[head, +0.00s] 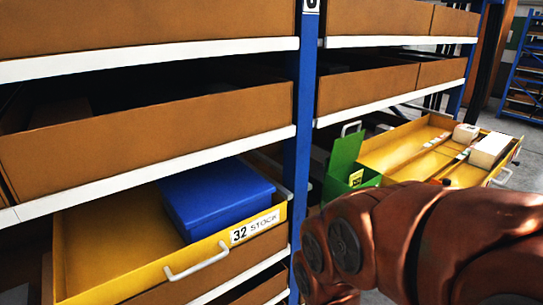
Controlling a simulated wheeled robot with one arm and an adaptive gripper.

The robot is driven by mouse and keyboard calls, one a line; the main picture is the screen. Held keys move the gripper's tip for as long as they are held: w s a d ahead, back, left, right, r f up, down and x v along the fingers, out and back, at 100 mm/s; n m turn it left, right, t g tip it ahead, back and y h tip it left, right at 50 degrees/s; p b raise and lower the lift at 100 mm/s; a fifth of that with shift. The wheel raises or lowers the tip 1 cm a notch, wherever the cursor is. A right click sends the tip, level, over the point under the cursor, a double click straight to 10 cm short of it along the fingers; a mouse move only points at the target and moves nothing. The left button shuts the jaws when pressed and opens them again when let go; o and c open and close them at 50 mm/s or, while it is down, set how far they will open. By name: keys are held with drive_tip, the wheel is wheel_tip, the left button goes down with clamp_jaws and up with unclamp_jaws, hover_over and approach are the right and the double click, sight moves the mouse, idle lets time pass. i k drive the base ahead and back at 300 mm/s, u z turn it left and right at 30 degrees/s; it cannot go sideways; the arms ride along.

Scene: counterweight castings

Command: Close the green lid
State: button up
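A green lid (345,155) stands raised and tilted at the left end of the right-hand yellow drawer, with a pale handle at its top. A green box part (367,180) with a yellow label shows below it, and I cannot tell where the lid ends and the box begins. My orange-brown arm covers the lower right and hides what lies below the green part. My gripper is not visible in this view, so its distance from the lid cannot be seen.
The pulled-out yellow drawer (403,143) holds white blocks (490,150). Another open yellow drawer (95,250), labelled 32 STOCK, holds a blue box (215,198) at lower left. A blue post (303,120) stands between the bays. White-edged shelves with brown bins (150,130) rise above.

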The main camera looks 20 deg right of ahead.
sight(345, 150)
drive_tip(key=k, duration=1.25)
drive_tip(key=z, duration=0.65)
drive_tip(key=i, duration=1.2)
drive_tip(key=u, duration=0.15)
